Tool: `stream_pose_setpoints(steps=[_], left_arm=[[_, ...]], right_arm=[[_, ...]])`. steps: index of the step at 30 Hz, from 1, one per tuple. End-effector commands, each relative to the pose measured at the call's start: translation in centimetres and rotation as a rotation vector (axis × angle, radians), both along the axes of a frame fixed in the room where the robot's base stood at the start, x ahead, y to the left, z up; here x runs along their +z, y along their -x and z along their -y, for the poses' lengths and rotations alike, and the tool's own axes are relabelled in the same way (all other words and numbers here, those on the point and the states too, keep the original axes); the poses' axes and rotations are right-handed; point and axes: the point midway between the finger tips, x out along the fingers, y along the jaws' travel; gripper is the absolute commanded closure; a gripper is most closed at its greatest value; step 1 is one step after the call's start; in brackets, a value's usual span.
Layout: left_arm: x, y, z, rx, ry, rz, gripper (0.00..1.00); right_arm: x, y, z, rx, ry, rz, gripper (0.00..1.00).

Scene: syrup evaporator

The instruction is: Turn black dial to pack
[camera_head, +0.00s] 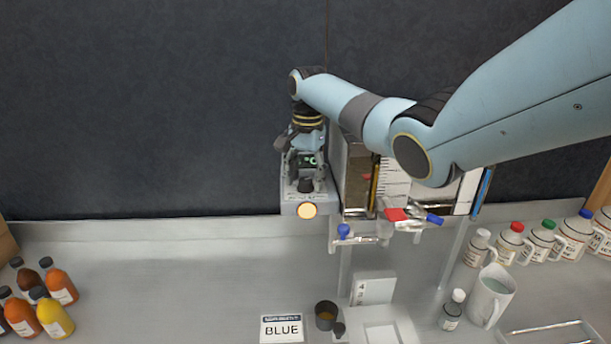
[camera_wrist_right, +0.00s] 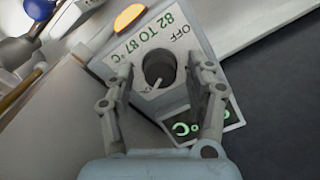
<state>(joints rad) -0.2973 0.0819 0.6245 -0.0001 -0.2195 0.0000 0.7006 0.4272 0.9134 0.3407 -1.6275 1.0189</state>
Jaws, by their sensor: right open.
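The black dial (camera_head: 306,186) sits on the front of a grey control box (camera_head: 290,208) against the back wall. In the right wrist view the dial (camera_wrist_right: 158,66) carries a white pointer line directed down and to the left. Labels reading "OFF" and "82 TO 87 °C" are printed beside it; no label reading "pack" is legible. My right gripper (camera_head: 306,172) is open at the dial. In the right wrist view its fingers (camera_wrist_right: 162,72) stand on either side of the dial, and I cannot tell whether they touch it. My left gripper is not in view.
An amber lamp (camera_head: 307,210) glows below the dial. The evaporator with its red valve handle (camera_head: 396,214) stands just right of the box. A "BLUE" card (camera_head: 282,328) lies in front.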

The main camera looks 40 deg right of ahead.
Motion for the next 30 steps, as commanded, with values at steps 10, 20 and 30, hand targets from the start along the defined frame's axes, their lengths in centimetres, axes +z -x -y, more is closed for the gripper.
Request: stream_pose_setpoints(steps=[10,20,30], left_arm=[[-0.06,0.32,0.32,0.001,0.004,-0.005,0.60],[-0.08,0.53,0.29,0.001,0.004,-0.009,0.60],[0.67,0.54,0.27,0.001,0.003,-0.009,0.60]], right_arm=[[0.00,0.01,0.01,0.000,0.000,0.000,0.63],[0.03,0.00,0.02,0.000,0.000,0.000,1.00],[0.19,0.00,0.01,0.071,0.000,-0.001,1.00]])
